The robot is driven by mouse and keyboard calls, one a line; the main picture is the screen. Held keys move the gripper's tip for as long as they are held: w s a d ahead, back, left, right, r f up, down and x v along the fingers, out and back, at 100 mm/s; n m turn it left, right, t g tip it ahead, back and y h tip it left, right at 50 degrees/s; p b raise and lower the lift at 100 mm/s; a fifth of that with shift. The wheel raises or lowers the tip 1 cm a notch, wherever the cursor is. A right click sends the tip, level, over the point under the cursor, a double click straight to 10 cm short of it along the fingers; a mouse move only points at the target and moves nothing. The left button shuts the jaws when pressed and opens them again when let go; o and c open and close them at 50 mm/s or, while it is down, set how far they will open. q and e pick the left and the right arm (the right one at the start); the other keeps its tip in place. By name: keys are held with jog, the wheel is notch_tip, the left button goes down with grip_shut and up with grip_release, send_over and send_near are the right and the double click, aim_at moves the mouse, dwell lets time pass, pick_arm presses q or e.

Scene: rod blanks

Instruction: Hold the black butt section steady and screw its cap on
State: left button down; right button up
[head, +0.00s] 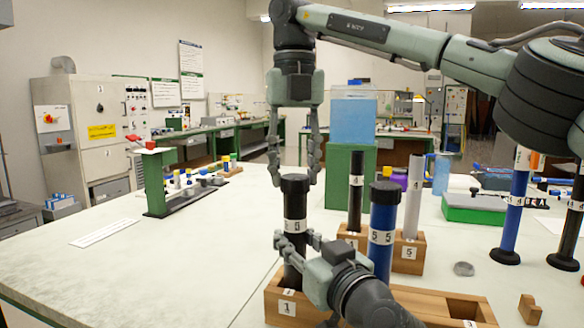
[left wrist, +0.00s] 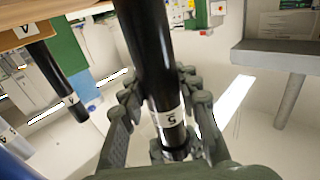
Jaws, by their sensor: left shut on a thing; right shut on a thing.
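The black butt section (head: 295,212) stands upright in a wooden block (head: 283,306) near the table's front. It has a white label band. My left gripper (head: 295,243) is shut around it below the band. The left wrist view shows the black tube (left wrist: 152,50) between the fingers of that gripper (left wrist: 160,95). The black cap (head: 295,183) sits at the tube's top end. My right gripper (head: 295,176) points down from above, shut on the cap with a finger on each side. I cannot tell how far the cap is threaded.
A blue tube (head: 382,240) with a dark cap stands close to the right. Behind it are a thin black tube (head: 355,190) and a grey tube (head: 413,195) in wooden blocks. A green stand (head: 157,180) is at the left. The table's left front is clear.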

jog(key=m, duration=0.5)
jog(key=shift+d, duration=0.2)
jog(key=m, duration=0.5)
jog(key=shift+d, duration=0.1)
jog(key=m, duration=0.4)
jog(key=shift+s+d+m, duration=0.1)
jog(key=shift+s+m, duration=0.05)
jog(key=shift+m, duration=0.25)
jog(key=m, duration=0.5)
jog(key=shift+s, duration=0.15)
jog(key=o, duration=0.9)
jog(key=shift+r, duration=3.75)
